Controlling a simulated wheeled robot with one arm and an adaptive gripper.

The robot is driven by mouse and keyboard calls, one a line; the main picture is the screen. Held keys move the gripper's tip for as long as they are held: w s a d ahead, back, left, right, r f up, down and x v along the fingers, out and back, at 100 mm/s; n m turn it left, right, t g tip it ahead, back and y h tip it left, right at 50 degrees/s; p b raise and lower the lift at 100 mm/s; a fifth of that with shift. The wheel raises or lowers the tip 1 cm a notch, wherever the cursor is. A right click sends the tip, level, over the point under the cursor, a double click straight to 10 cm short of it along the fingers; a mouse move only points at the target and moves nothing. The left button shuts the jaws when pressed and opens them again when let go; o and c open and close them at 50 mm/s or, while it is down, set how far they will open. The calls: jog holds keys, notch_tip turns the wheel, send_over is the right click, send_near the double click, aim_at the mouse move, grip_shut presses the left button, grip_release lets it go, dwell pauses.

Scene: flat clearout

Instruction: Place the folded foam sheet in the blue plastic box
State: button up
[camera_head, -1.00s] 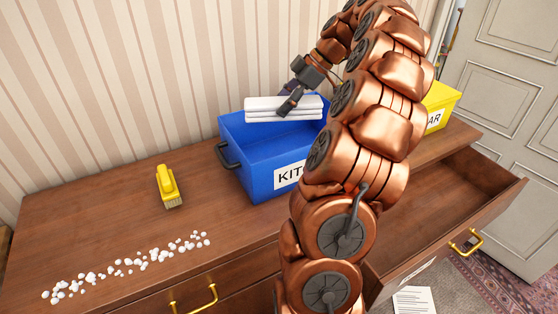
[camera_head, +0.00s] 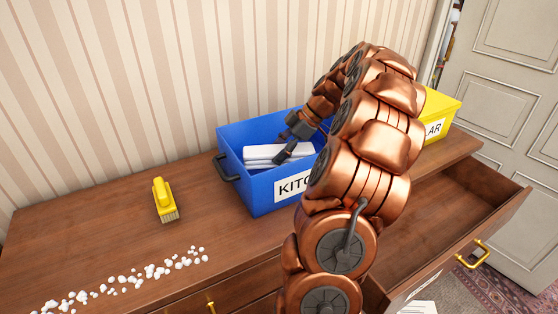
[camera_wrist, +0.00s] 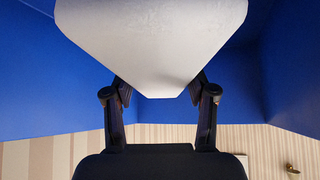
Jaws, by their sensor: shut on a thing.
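The folded foam sheet (camera_head: 272,154) is white and layered. In the head view it sits inside the walls of the blue plastic box (camera_head: 268,188), near the top. The box has a white label starting "KIT" and a dark handle on its left end. My gripper (camera_head: 288,150) is shut on the foam sheet, reaching in over the box's back right side. In the wrist view the foam sheet (camera_wrist: 155,45) lies between the fingers (camera_wrist: 160,92), with blue walls around it. Whether the foam touches the box floor is hidden.
A yellow brush (camera_head: 165,200) stands on the wooden dresser top (camera_head: 110,235), left of the box. White crumbs (camera_head: 130,280) lie in front of it. A yellow box (camera_head: 440,112) stands at the right, partly behind my arm. An open drawer (camera_head: 470,200) juts out at the right.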

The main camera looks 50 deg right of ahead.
jog(key=shift+f, duration=1.85)
jog(key=shift+f, duration=0.15)
jog(key=o, duration=1)
jog(key=shift+o, duration=0.2)
jog(key=shift+r, duration=0.25)
jog(key=shift+b+v, duration=0.45)
jog(key=shift+v, duration=3.25)
